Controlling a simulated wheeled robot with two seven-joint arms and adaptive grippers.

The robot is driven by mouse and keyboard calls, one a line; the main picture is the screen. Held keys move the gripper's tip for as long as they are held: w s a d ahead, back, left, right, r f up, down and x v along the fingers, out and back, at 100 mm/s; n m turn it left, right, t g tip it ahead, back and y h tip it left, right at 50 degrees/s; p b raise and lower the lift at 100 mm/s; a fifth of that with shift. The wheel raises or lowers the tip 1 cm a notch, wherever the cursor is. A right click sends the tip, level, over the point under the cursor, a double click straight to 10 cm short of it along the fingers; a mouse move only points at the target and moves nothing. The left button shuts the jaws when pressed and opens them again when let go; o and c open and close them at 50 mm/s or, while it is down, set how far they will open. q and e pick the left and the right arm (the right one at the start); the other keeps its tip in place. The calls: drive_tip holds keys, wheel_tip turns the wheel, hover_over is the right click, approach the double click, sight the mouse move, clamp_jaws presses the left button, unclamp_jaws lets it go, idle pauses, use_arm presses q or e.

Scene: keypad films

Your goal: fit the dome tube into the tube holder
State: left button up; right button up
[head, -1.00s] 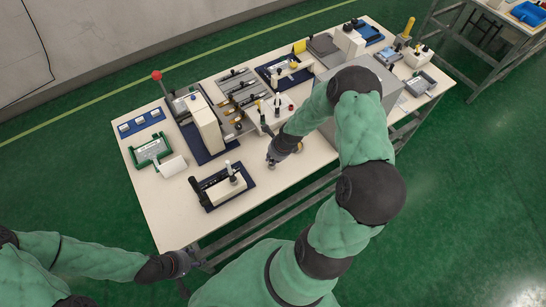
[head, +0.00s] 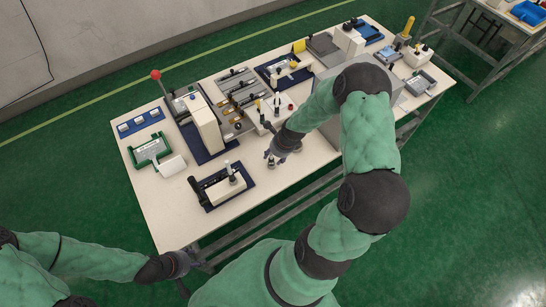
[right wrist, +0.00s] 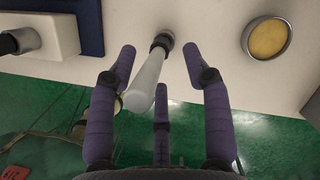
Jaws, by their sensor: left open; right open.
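A white tube with a rounded end (right wrist: 146,88) and a dark collar, which looks like the dome tube, points up from the table between the fingers of my open right gripper (right wrist: 158,70). The fingers appear apart from it. In the head view my right gripper (head: 284,150) is low over the table's near edge. A white block with a dark upright piece (head: 225,189), possibly the tube holder, sits on a blue mat to the left; its edge shows in the right wrist view (right wrist: 55,35). My left gripper (head: 184,263) is open and empty off the table's near left corner.
A round metal dish with a yellowish inside (right wrist: 267,38) stands right of the tube. A green-framed tray (head: 152,150), a tall cream press (head: 207,124) and a large grey box (head: 325,122) crowd the table (head: 165,215). The front left corner is bare.

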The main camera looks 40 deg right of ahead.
drive_tip(key=a+v, duration=0.1)
drive_tip(key=v, duration=0.8)
drive_tip(key=shift+d, duration=0.5)
